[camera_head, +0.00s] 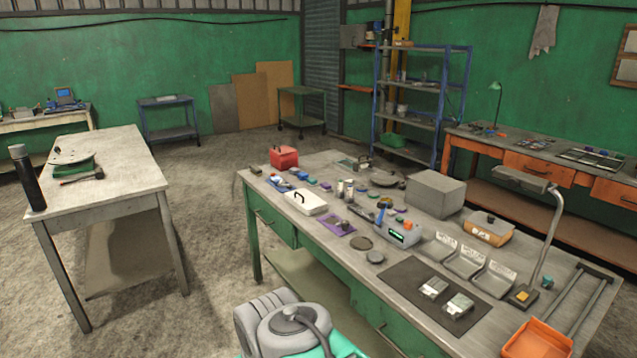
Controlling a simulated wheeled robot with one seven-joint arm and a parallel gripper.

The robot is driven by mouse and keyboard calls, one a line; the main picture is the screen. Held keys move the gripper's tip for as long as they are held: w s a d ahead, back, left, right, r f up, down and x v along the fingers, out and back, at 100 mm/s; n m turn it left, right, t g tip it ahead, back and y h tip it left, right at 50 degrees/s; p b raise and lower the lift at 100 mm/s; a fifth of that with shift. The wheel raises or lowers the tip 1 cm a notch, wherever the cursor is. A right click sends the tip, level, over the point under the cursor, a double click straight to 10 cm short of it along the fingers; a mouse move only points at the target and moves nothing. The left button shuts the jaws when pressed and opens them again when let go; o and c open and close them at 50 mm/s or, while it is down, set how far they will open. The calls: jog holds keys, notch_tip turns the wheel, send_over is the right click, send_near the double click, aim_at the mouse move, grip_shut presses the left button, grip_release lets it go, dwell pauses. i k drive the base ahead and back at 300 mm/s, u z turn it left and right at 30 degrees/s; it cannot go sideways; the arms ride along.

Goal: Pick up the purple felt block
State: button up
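Several small coloured blocks lie on the big workbench (318,175) in the middle. A small purple piece (400,210) lies near the blue and grey device with a green display (398,234); it may be the purple felt block, but it is too small to tell its material. A flat purple mat (334,229) with a small brownish thing on it lies nearer the front edge. My gripper is not in view, so its state and hold cannot be seen.
A white case (306,203), a red box (284,157), a grey box (436,192), grey scoop-shaped trays (464,260) and a desk lamp (549,235) crowd the workbench. A side table (120,165) stands at left. Floor between them is clear.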

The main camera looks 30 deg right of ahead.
aim_at(325, 187)
jog(key=i, duration=2.7)
jog(key=z, duration=1.25)
jog(key=i, duration=1)
